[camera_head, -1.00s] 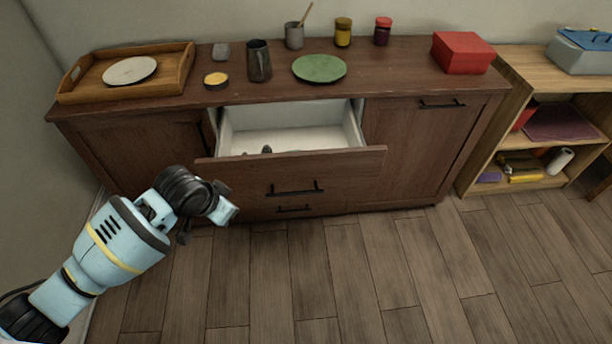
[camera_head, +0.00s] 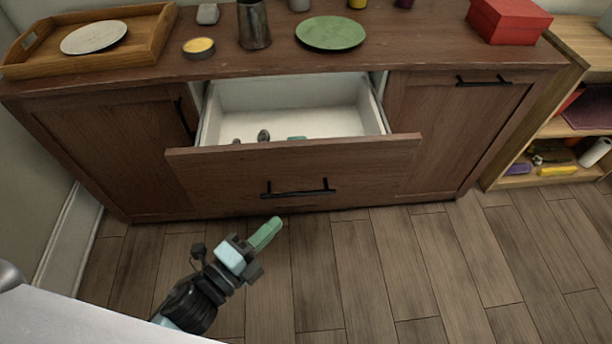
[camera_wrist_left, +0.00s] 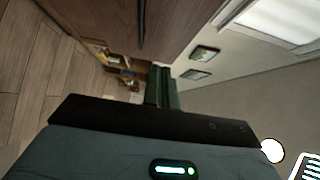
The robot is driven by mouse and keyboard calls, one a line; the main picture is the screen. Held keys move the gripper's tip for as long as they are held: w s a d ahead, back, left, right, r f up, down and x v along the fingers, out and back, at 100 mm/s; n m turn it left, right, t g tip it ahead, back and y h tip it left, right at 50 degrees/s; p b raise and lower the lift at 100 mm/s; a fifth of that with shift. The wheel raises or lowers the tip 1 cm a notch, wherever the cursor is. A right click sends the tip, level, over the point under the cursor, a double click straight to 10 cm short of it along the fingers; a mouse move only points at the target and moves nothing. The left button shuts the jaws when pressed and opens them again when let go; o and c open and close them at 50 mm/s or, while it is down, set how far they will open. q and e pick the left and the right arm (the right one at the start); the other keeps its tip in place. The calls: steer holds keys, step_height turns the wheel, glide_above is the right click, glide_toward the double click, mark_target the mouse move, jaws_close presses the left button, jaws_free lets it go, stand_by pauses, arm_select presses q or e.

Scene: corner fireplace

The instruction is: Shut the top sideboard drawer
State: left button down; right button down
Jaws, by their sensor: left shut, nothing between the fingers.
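The top sideboard drawer (camera_head: 230,168) stands pulled out, with its white inside (camera_head: 290,105) showing and a few small items lying near its front. Its black bar handle (camera_head: 298,189) is on the brown front panel. My left gripper (camera_head: 268,232) is in front of and below the drawer front, a little left of the handle, apart from it. Its green fingers are shut and empty; they also show in the left wrist view (camera_wrist_left: 162,88). In that view, a dark brown panel with a black handle is at the top. My right gripper is not in view.
The sideboard top (camera_head: 400,60) holds a wooden tray (camera_head: 150,45) with a plate, a candle (camera_head: 199,47), a dark jug (camera_head: 254,25), a green plate (camera_head: 330,33) and a red box (camera_head: 507,20). A low open shelf (camera_head: 560,125) stands right. The wooden floor in front is clear.

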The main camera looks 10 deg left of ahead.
arm_select(q)
steer(key=shift+d, duration=0.1)
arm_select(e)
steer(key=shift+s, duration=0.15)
arm_select(q)
glide_toward(314, 169)
steer(key=d, duration=0.1)
steer(key=w+d, duration=0.1)
steer(key=d, duration=0.2)
steer(key=shift+w+d+r, duration=0.1)
steer(key=shift+w+r, duration=0.1)
steer(key=shift+w, duration=0.05)
steer(key=shift+w+a, duration=0.2)
steer(key=shift+w, duration=0.35)
steer(key=shift+w+a, duration=0.2)
steer(key=shift+w, duration=0.35)
steer(key=shift+w+a+f, duration=0.1)
steer(key=shift+w+a, duration=0.1)
steer(key=shift+w, duration=0.45)
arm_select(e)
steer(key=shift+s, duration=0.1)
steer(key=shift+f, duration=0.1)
